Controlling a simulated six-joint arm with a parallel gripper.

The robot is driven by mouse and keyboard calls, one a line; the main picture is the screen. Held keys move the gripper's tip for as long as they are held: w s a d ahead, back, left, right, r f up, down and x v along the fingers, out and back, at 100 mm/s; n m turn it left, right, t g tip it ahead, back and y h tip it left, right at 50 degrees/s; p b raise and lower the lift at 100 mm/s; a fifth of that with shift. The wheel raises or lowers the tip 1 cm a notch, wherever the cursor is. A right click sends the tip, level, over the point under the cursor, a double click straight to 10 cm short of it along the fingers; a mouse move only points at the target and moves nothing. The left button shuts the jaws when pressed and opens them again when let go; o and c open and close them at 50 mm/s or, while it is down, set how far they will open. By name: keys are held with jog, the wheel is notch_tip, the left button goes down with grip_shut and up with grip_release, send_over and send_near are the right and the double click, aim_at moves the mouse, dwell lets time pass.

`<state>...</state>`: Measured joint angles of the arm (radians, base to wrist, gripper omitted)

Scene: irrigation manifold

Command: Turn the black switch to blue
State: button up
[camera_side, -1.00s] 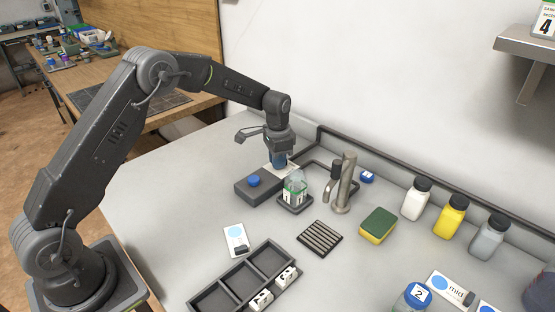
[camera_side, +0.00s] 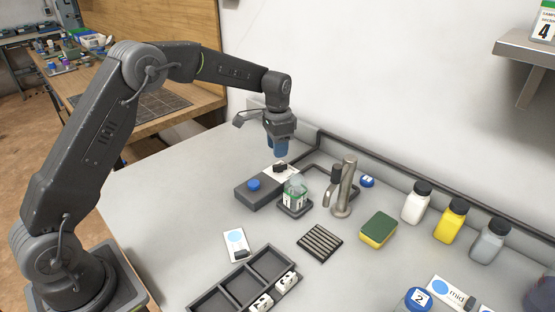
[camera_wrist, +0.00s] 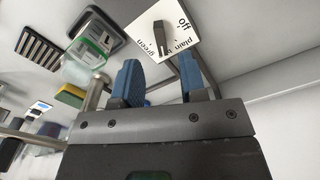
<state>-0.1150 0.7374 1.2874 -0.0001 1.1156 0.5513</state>
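The black switch (camera_side: 279,167) stands on a white label plate (camera_side: 291,174) at the back of a dark grey box. In the wrist view the switch (camera_wrist: 159,36) shows as a narrow dark handle on the plate (camera_wrist: 137,22). Legible words there are "off", "plain" and "green"; a word after "plain" is partly hidden. I cannot tell which word the switch points to. My gripper (camera_side: 278,147) hangs above the switch, apart from it. In the wrist view my gripper (camera_wrist: 160,80) has its blue fingertips spread, with nothing between them.
A blue button (camera_side: 254,184) sits on the same box. A clear jar (camera_side: 294,196) on a small base and a metal tap (camera_side: 346,188) stand close on the right. A slatted grate (camera_side: 320,243), a sponge (camera_side: 378,230) and a compartment tray (camera_side: 233,292) lie nearer.

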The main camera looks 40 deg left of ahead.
aim_at(277, 165)
notch_tip(277, 165, up, 8)
jog(key=shift+f, duration=0.15)
dwell(0.3)
jog(key=s+d+r+n+t, duration=0.1)
jog(key=s+d+r, duration=0.1)
jog(key=s+r, duration=0.4)
jog(key=s+d+r+n+t, duration=0.15)
jog(key=s+r, duration=0.25)
jog(key=s, duration=0.5)
jog(key=s+d+f+n+t, duration=0.1)
jog(key=s, duration=0.8)
jog(key=s+d+f+n+t, duration=0.1)
jog(key=s+f+t, duration=0.1)
jog(key=s, duration=0.7)
jog(key=shift+s+d+f, duration=0.25)
jog(key=shift+d+f, duration=0.05)
jog(key=shift+d, duration=0.05)
